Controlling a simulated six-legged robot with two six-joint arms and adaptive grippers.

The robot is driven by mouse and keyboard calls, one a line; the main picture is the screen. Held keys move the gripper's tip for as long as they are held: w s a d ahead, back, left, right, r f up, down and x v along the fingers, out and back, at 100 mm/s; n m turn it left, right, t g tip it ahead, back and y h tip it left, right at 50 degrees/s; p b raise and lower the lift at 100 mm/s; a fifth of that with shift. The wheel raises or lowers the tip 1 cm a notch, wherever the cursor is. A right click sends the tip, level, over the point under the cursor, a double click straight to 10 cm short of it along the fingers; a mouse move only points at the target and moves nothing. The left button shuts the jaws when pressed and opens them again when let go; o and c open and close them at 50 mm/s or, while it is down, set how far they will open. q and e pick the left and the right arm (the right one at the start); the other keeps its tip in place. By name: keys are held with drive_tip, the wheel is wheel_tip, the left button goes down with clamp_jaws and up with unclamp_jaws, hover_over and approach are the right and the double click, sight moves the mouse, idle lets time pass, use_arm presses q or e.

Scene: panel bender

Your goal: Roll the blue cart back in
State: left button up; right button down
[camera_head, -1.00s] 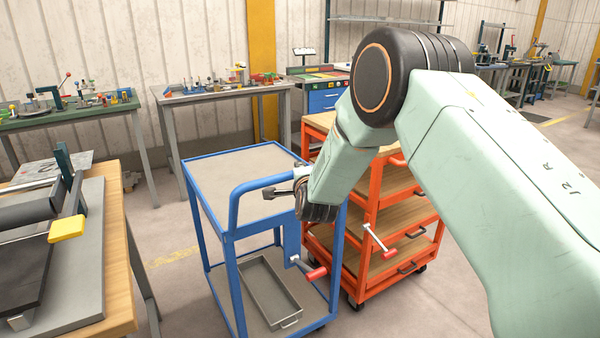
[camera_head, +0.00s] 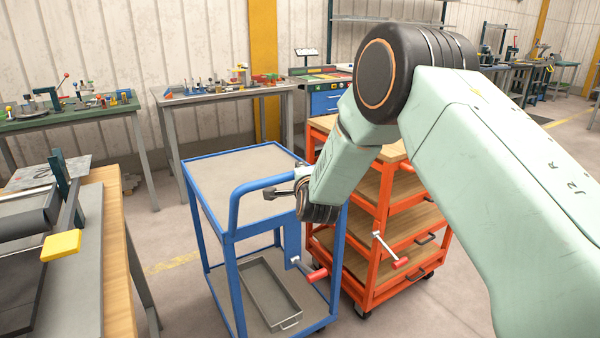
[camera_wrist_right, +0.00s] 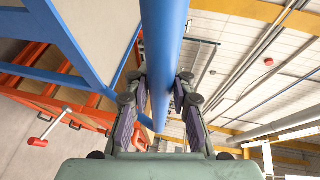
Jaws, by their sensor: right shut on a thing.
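The blue cart (camera_head: 235,178) stands in the middle of the head view, with a beige top, a lower shelf and a raised blue push handle (camera_head: 236,205). My right gripper (camera_head: 283,192) is at the handle's bar. In the right wrist view the blue bar (camera_wrist_right: 165,60) runs between the fingers of my right gripper (camera_wrist_right: 165,108), which is shut on it. A grey tray (camera_head: 270,293) lies on the cart's lower shelf. My left gripper is not in view.
An orange cart (camera_head: 375,240) with wooden shelves stands close at the right of the blue cart. A wooden-topped bench (camera_head: 118,260) with a yellow-handled tool (camera_head: 61,245) is at the left. Workbenches (camera_head: 225,92) line the wall behind. Open floor lies between bench and blue cart.

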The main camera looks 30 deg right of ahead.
drive_tip(key=shift+w+r, duration=0.15)
drive_tip(key=shift+r, duration=0.15)
drive_tip(key=c, duration=1.6)
unclamp_jaws()
drive_tip(key=o, duration=0.4)
drive_tip(key=shift+f, duration=0.2)
drive_tip(key=shift+o, duration=0.2)
drive_tip(key=v, duration=1.2)
